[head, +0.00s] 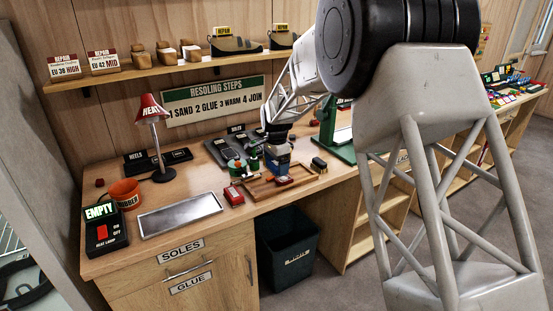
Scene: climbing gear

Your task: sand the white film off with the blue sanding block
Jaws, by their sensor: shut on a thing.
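My gripper (278,146) points down over the right part of the workbench and is shut on the blue sanding block (277,167). The block is above or at the far left side of a shallow wooden tray (262,198); I cannot tell whether it touches anything beneath. A small red-and-dark item (284,181) lies in the tray. I cannot make out the white film at this size; the gripper and block may hide it.
Small green and red containers (242,165) stand left of the block. A red box (234,194), a brush (319,164) and a green press (338,140) surround the tray. A metal plate (180,215), orange tub (125,194) and red lamp (150,110) are further left.

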